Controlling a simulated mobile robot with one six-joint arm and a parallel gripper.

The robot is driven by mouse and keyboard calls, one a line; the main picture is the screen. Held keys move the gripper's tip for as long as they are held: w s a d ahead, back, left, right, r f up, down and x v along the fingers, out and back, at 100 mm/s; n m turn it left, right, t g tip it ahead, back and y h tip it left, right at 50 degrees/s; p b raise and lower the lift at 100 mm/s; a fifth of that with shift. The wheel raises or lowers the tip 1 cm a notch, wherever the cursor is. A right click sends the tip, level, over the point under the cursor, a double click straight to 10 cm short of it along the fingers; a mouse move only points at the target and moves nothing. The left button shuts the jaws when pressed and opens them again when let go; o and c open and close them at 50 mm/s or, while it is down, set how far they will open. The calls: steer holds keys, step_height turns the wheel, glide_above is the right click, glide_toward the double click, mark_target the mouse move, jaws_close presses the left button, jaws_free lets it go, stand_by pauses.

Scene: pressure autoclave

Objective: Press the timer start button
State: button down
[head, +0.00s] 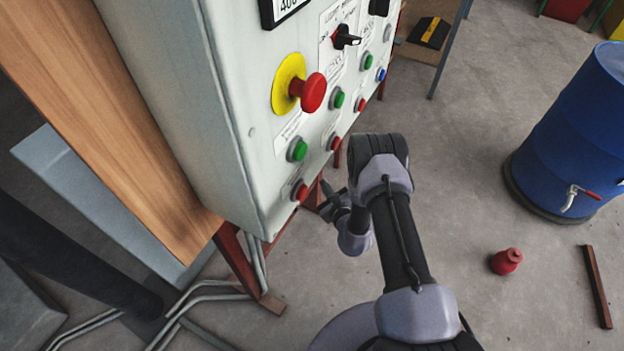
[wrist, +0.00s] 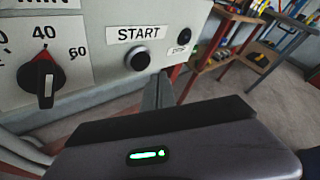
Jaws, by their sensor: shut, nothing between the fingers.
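In the wrist view, the START button (wrist: 138,59) is a round dark button in a metal ring on a pale panel (wrist: 95,60), under a label reading START. My gripper (head: 326,189) is shut and empty in the head view, near the lower edge of the control cabinet (head: 235,130). In the wrist view its dark body fills the bottom, and its grey fingers (wrist: 158,90) reach up to just below and right of the START button. A gap or contact there cannot be told. I cannot pick out the START button in the head view.
A timer dial (wrist: 42,80) with a black and red knob sits left of START, another dark button (wrist: 182,49) to its right. A yellow-backed red emergency button (head: 313,92) juts from the cabinet. A blue barrel (head: 575,130) and small red object (head: 507,261) stand on the floor.

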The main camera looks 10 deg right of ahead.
steer(key=shift+w+a, duration=0.35)
steer(key=shift+a, duration=0.1)
stand_by(1.7)
steer(key=shift+w+a+b, duration=0.25)
steer(key=shift+a+b, duration=0.05)
steer(key=shift+a, duration=0.05)
steer(key=shift+w+a, duration=0.25)
steer(key=shift+a, duration=0.1)
stand_by(0.9)
steer(key=shift+d, duration=0.1)
steer(key=shift+s+d, duration=0.5)
steer(key=shift+d, duration=0.1)
steer(key=shift+d, duration=0.1)
steer(key=s+d, duration=0.1)
steer(key=d, duration=0.1)
steer(key=s+d, duration=0.2)
